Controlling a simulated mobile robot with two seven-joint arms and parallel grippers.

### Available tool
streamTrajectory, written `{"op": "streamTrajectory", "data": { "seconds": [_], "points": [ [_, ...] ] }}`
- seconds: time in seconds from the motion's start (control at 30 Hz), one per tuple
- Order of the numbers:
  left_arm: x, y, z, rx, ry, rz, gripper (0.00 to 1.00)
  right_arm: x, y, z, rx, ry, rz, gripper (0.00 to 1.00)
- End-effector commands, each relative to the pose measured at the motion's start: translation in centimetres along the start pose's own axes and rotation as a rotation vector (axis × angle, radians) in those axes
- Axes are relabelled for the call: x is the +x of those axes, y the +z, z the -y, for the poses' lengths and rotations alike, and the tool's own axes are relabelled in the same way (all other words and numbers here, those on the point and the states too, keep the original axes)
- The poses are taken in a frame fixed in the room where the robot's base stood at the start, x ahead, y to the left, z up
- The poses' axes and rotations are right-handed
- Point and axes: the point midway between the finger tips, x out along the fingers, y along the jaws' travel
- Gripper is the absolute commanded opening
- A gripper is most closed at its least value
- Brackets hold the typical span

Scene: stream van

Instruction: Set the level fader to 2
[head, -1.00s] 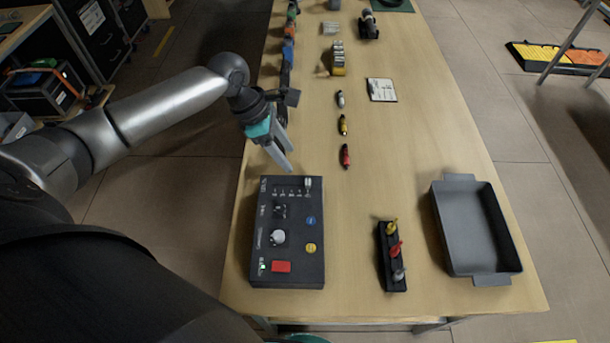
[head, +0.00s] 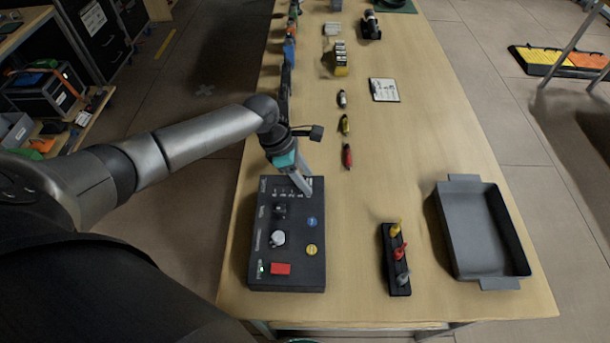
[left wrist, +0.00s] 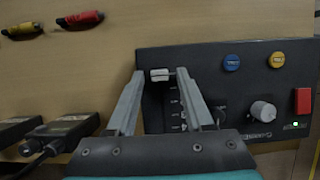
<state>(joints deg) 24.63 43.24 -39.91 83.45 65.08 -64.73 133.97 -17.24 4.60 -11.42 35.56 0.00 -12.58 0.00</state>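The dark control box (head: 308,272) lies on the near left of the table. Its level fader has a pale cap (left wrist: 160,75), seen in the left wrist view at the upper end of a row of scale marks (left wrist: 174,110); the numbers are too small to read. My left gripper (head: 303,190) is over the far edge of the box, pointing down. In the left wrist view its two fingers (left wrist: 160,80) are apart, one on each side of the cap, the right fingertip very close to it. I cannot tell whether they touch. My right gripper is not in view.
The box also has a round knob (head: 277,238), a blue button (head: 312,222), a yellow button (head: 311,250) and a red button (head: 280,269). A black rack with coloured plugs (head: 391,262) and a grey tray (head: 458,240) stand to the right. Three connectors lie beyond the box.

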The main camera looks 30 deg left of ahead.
Motion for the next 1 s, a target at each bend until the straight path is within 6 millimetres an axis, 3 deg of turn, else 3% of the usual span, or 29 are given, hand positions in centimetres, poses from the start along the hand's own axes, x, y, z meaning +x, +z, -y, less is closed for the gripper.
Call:
{"op": "streamTrajectory", "data": {
  "seconds": [0.07, 0.43, 1.0],
  "points": [
    [-0.02, 0.01, 0.0, 0.0, 0.0, 0.0, 0.42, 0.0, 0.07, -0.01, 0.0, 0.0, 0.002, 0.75],
    [-0.02, 0.0, 0.02, 0.0, -0.001, 0.0, 0.0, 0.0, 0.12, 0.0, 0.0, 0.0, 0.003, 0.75],
    [-0.02, -0.01, 0.04, 0.0, -0.001, 0.0, 0.0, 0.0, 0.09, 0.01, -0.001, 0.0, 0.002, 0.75]
  ]
}}
